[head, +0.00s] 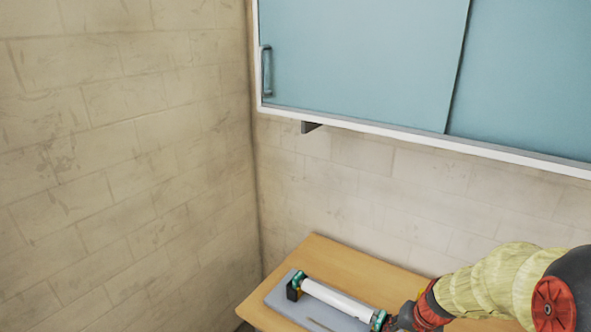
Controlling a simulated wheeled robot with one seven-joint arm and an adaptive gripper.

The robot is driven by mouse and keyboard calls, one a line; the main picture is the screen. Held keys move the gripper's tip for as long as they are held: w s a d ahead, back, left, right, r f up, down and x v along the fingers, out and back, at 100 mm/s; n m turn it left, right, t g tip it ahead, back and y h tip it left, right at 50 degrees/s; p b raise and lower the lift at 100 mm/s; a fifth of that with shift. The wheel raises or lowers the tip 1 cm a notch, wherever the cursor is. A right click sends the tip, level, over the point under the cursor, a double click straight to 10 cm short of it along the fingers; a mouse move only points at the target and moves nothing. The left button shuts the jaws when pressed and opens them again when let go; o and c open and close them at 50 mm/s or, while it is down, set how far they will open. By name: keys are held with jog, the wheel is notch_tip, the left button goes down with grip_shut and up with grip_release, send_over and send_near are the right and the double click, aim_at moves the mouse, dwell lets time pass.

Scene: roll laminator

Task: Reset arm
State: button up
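My arm (495,285) comes in from the lower right, yellowish with red and dark joints. Its far end, with my gripper (398,318), is at the bottom edge next to the right end of the laminator's roller. The fingers are dark, small and partly cut off, so I cannot tell whether they are open or touching anything. The roll laminator (285,303) lies on the table, with a grey base, a white roller (337,299) and green ends. Its lower right part is hidden or out of frame.
The wooden table (318,252) stands in the corner by brick walls. A blue cabinet (360,55) with sliding doors and a handle (266,70) hangs above it. A small dark bracket (311,127) sits under the cabinet. The space between cabinet and table is clear at the left.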

jog(key=s+a+n+t+b, duration=0.1)
jog(key=s+a+b, duration=0.3)
jog(key=s+b, duration=0.6)
jog(key=s+a+r+n+t+h+b, duration=0.1)
jog(key=s+a+n+b, duration=0.2)
jog(key=s+b, duration=0.7)
jog(key=shift+a+r+n, duration=0.2)
jog(key=shift+a+n, duration=0.2)
jog(key=shift+a, duration=0.4)
jog(key=shift+s, duration=0.1)
